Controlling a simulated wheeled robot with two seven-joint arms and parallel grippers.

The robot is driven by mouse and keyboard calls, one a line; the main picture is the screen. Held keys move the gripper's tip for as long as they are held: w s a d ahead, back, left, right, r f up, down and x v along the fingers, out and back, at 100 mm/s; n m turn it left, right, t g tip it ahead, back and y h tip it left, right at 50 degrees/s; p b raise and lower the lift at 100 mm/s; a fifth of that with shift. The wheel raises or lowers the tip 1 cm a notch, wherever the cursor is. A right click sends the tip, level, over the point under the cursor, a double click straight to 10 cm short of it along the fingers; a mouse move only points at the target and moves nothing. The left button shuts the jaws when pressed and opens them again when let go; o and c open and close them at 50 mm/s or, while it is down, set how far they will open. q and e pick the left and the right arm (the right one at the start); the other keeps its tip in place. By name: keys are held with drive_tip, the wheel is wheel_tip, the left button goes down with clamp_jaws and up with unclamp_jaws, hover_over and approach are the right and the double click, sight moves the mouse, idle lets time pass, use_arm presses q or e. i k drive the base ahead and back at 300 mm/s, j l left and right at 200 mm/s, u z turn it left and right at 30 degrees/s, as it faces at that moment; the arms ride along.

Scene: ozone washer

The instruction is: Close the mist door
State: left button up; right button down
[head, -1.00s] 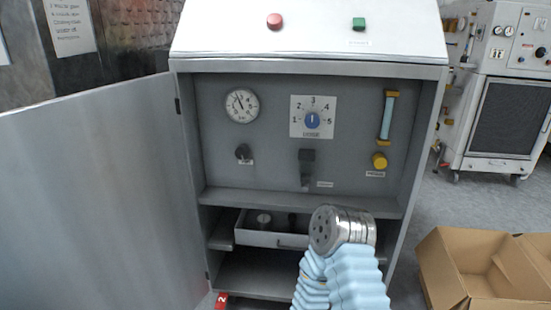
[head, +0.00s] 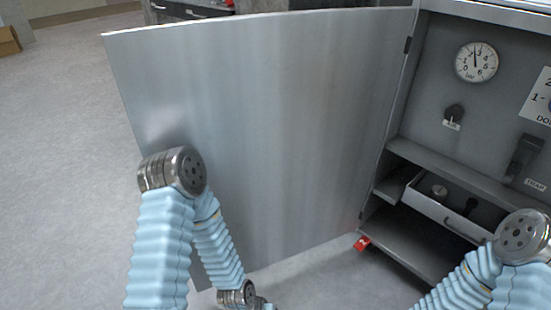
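The mist door (head: 265,120) is a large flat grey metal panel. It stands wide open, swung out to the left from its hinges on the cabinet's left edge. The grey cabinet (head: 465,180) is at the right, with its front exposed. I cannot tell whether that arm touches the door. My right arm is at the lower right in front of the cabinet, and its gripper is out of view.
The cabinet has a gauge (head: 476,62), a black knob (head: 454,115) and a drawer (head: 445,215) on a lower shelf. A red tag (head: 362,243) sits at the cabinet's foot. Open grey floor (head: 60,150) lies left of the door. A brown box (head: 9,40) is far left.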

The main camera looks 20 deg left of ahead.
sight(287, 115)
drive_tip(key=k+j+z, duration=0.2)
drive_tip(key=j, duration=0.25)
drive_tip(key=k+j+z, duration=0.2)
drive_tip(key=j, duration=0.25)
drive_tip(key=k+j+z, duration=0.15)
drive_tip(key=k+j, duration=0.15)
drive_tip(key=j+z, duration=0.2)
drive_tip(key=j, duration=0.25)
drive_tip(key=k+j+z, duration=0.1)
drive_tip(key=j+z, duration=0.15)
drive_tip(key=j, duration=0.15)
drive_tip(key=k+j+z, duration=0.2)
drive_tip(key=j, duration=0.2)
drive_tip(key=k+j+z, duration=0.1)
drive_tip(key=j+z, duration=0.15)
drive_tip(key=j, duration=0.2)
drive_tip(key=j+z, duration=0.3)
drive_tip(key=j, duration=0.7)
drive_tip(key=k+j+z, duration=0.1)
drive_tip(key=j+z, duration=0.2)
drive_tip(key=j, duration=0.7)
